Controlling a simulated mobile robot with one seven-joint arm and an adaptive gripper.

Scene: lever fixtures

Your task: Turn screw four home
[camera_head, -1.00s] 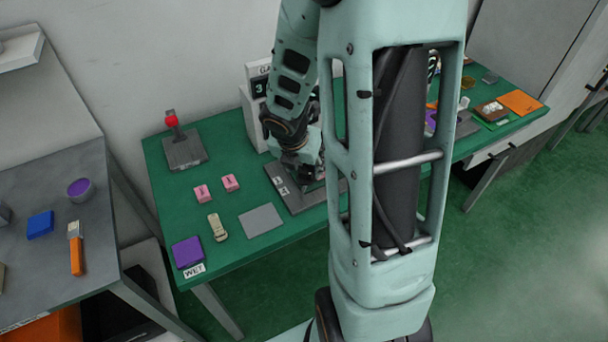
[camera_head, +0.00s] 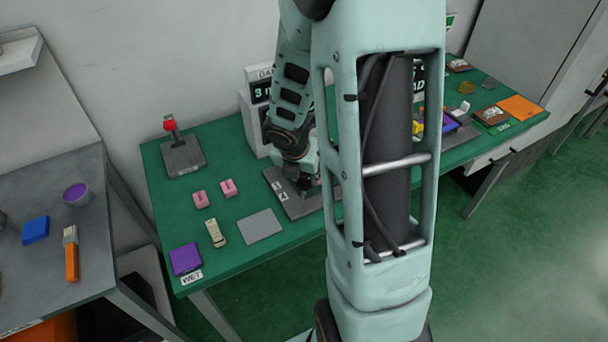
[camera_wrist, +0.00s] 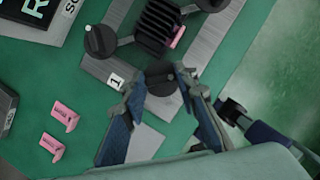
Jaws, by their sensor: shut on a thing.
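My gripper (camera_wrist: 160,82) points down over a grey fixture plate (camera_wrist: 138,140) in the wrist view. Its two fingers close around a dark round knob (camera_wrist: 161,72), which they partly hide. Another dark knob (camera_wrist: 99,41) stands to the upper left, and a third (camera_wrist: 211,4) is cut by the top edge. A black ribbed block (camera_wrist: 158,22) lies between these two. I cannot tell which number the held knob has.
Two pink blocks (camera_head: 200,200) and a beige piece (camera_head: 216,233) lie left of the plate. A grey pad (camera_head: 261,227) and a purple pad (camera_head: 185,258) are near the front edge. A red-knobbed lever (camera_head: 170,125) stands back left. A display box (camera_head: 253,125) stands behind.

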